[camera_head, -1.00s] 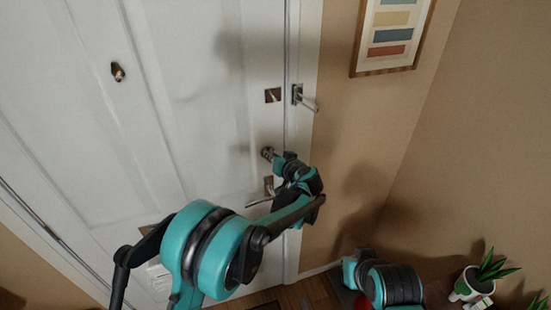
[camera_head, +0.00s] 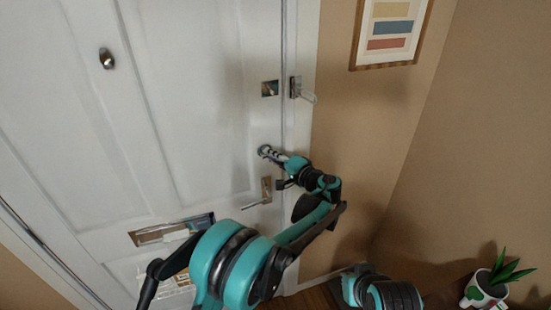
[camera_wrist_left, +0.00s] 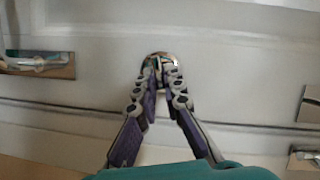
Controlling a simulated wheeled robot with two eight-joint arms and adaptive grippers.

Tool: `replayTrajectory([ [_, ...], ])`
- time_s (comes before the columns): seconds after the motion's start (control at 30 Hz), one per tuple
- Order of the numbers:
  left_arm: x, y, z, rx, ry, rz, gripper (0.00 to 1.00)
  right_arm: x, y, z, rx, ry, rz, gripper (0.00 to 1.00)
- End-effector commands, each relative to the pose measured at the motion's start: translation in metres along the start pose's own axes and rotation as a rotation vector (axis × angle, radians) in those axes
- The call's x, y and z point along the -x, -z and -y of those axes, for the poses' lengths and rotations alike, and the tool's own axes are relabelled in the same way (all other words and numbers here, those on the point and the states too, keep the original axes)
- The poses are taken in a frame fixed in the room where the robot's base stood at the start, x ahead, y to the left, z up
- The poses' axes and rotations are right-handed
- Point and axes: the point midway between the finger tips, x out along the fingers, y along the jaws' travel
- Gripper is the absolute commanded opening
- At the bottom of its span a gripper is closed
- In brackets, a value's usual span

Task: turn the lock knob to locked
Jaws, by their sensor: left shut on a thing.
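The lock knob (camera_head: 264,150) is a small round metal piece on the white door near its right edge, above the lever handle (camera_head: 266,190). My left gripper (camera_head: 270,153) reaches it from the lower right, its fingers shut on the knob. In the left wrist view the two fingers (camera_wrist_left: 160,68) close together around the knob (camera_wrist_left: 158,57), which shows only as a shiny rim behind the tips. The knob's turned angle is hidden by the fingers. My right gripper is not in view.
Above the knob are a small metal plate (camera_head: 270,88) and a latch (camera_head: 300,91) on the frame. A mail slot (camera_head: 165,231) is lower on the door. A potted plant (camera_head: 488,287) stands at the lower right, and a framed picture (camera_head: 391,32) hangs on the wall.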

Motion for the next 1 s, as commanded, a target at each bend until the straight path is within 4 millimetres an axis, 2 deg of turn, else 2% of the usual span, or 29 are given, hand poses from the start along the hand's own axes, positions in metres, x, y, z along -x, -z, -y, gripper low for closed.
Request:
replayTrajectory([
  [0.4,0.001,0.002,-0.004,-0.221,0.093,-0.008,0.0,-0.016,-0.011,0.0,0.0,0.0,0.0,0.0],
  [1.0,0.002,0.002,-0.003,-0.271,0.113,-0.008,0.0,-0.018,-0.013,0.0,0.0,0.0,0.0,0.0],
])
